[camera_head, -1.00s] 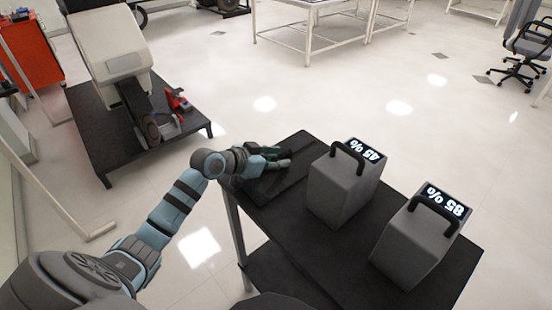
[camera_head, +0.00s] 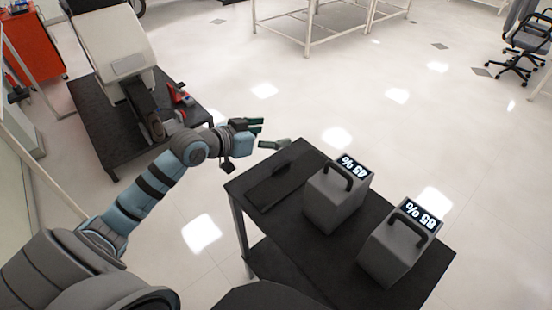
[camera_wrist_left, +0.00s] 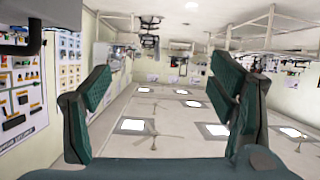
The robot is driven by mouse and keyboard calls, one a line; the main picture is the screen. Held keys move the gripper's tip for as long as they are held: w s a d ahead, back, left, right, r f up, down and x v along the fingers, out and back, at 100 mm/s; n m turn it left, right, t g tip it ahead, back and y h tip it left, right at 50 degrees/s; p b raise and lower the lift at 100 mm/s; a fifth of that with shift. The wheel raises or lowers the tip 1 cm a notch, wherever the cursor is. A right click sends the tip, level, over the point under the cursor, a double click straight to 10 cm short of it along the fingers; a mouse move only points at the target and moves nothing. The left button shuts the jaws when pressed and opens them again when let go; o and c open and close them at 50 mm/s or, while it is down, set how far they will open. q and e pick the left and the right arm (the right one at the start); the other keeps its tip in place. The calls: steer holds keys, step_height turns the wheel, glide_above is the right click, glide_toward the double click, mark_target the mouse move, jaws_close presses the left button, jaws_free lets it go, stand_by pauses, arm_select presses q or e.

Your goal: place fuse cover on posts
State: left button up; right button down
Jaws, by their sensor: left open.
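My left gripper (camera_head: 262,134) is open and empty, raised beyond the far left corner of the black table. Its two fingers stand wide apart in the left wrist view (camera_wrist_left: 165,105), with only the room between them. A flat dark piece with a raised black bar (camera_head: 271,186) lies on the table's left part, apart from the gripper; it may be the fuse cover, but I cannot tell. I cannot make out any posts. The chassis rig (camera_head: 112,65), with a light grey body, stands on a black platform at the upper left. My right gripper is not in view.
Two grey boxes with black handles and lit displays, one reading 45% (camera_head: 330,208) and one 85% (camera_head: 390,254), stand on the black table (camera_head: 290,232). A red part (camera_head: 180,95) sits by the rig. Open floor lies beyond the table.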

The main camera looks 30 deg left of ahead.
arm_select(q)
steer(key=o, duration=0.3)
steer(key=shift+d+r+g+y+p, duration=0.15)
steer(key=shift+d+g+p, duration=0.1)
steer(key=shift+d+g, duration=0.3)
steer(key=shift+d+r+g+y+p, duration=0.15)
steer(key=shift+d+g+p, duration=0.05)
steer(key=shift+d+g, duration=0.3)
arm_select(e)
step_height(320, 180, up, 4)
arm_select(q)
steer(key=m+g+y+b, duration=0.1)
steer(key=g, duration=0.2)
glide_toward(293, 176)
steer(key=b+x, duration=0.3)
steer(key=x, duration=0.4)
steer(key=shift+w, duration=0.35)
steer(key=shift+s, duration=0.2)
jaws_close()
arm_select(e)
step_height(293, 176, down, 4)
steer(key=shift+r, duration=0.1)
